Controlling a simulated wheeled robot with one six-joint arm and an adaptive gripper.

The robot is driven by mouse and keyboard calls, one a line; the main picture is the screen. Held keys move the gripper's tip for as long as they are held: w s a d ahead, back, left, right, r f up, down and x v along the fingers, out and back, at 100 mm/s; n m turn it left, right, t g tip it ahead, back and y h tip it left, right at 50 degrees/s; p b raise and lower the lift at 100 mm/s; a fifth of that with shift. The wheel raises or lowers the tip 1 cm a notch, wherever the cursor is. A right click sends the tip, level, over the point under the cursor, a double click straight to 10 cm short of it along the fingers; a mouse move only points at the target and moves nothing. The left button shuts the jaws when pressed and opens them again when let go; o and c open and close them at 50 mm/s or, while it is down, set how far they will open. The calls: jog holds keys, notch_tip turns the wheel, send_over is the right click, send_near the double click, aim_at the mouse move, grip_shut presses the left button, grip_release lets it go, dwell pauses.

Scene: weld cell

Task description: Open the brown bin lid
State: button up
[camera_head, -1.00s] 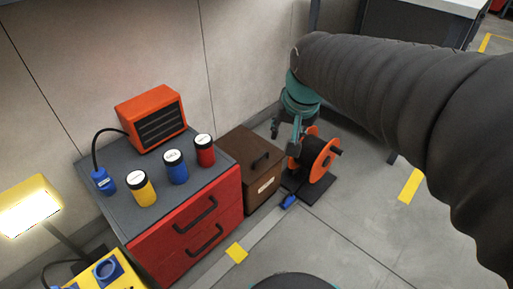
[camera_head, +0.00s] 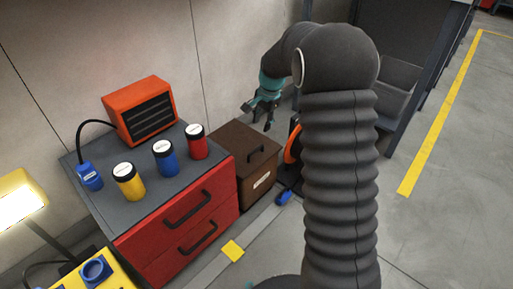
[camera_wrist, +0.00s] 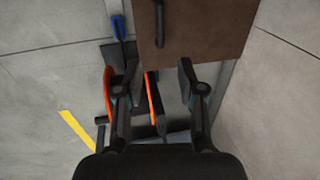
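The brown bin (camera_head: 254,186) stands on the floor against the wall, right of the red drawer cabinet. Its brown lid (camera_head: 243,144) is closed, with a dark bar handle (camera_head: 257,159) on top. In the wrist view the lid (camera_wrist: 205,28) fills the top middle, and the handle (camera_wrist: 159,22) shows at the top edge. My gripper (camera_head: 258,117) is above and behind the bin's right side in the head view. In the wrist view my gripper (camera_wrist: 158,72) is open and empty, its fingers apart near the lid's edge. The handle is beyond the fingertips, not between them.
An orange cable reel (camera_head: 292,145) stands right of the bin, partly hidden by my arm. A blue plug (camera_head: 284,198) lies before it. The red cabinet (camera_head: 178,222) carries yellow, blue and red jars and an orange heater (camera_head: 140,110). Open floor (camera_head: 440,215) lies right.

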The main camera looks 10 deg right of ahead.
aim_at(256, 149)
jog(key=f, duration=0.4)
jog(key=w+a+f+b, duration=0.1)
jog(key=f, duration=0.4)
jog(key=w+f+b, duration=0.1)
jog(key=f, duration=0.3)
jog(key=shift+w+a+f, duration=0.15)
jog(key=shift+a+f, duration=0.05)
jog(key=shift+a, duration=0.1)
grip_shut()
